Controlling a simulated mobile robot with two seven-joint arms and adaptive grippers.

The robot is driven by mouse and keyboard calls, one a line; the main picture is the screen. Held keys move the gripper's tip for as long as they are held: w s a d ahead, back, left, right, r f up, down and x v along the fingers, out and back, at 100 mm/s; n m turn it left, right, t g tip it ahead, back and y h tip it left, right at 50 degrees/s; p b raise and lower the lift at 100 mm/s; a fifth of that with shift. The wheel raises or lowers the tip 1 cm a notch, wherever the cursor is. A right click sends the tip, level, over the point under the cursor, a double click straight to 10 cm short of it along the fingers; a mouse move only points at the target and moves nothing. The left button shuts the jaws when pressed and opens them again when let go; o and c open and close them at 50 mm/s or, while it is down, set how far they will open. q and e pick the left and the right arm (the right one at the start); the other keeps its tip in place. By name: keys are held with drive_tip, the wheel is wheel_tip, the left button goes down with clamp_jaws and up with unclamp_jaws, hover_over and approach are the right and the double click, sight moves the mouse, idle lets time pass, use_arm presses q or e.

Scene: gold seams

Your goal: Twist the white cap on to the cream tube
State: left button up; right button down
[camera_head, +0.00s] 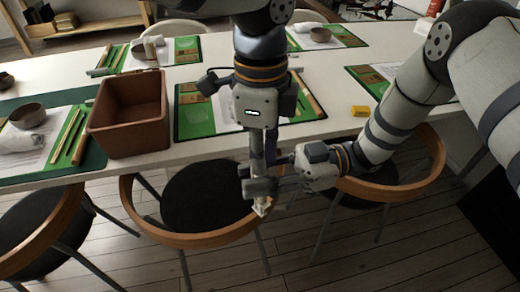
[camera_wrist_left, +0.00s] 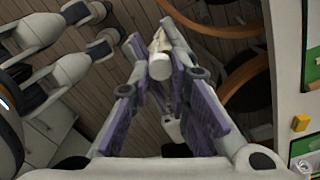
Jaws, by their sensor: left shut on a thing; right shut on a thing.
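My left gripper (camera_head: 260,180) points down in front of the table edge, shut on the white cap. In the left wrist view the white cap (camera_wrist_left: 160,67) shows as a small round-ended cylinder between the left fingertips (camera_wrist_left: 155,50). The cream tube (camera_head: 262,208) shows as a small pale piece just below the grippers; a bit of it appears beyond the cap in the left wrist view (camera_wrist_left: 158,40). My right gripper (camera_head: 265,187) reaches in from the right, shut on the tube. Fingers hide most of both parts. I cannot tell whether cap and tube are threaded together.
The long white table (camera_head: 330,124) stands behind the grippers, with a brown box (camera_head: 128,112), green mats (camera_head: 190,126) and a yellow block (camera_head: 360,111). Chairs with wooden backs (camera_head: 190,238) stand below and around the grippers. Wooden floor (camera_head: 340,262) is clear in front.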

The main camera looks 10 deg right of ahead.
use_arm(q)
drive_tip(key=shift+m, duration=0.8)
drive_tip(key=o, duration=0.7)
wheel_tip(320, 180, up, 12)
drive_tip(key=shift+w+r, duration=0.1)
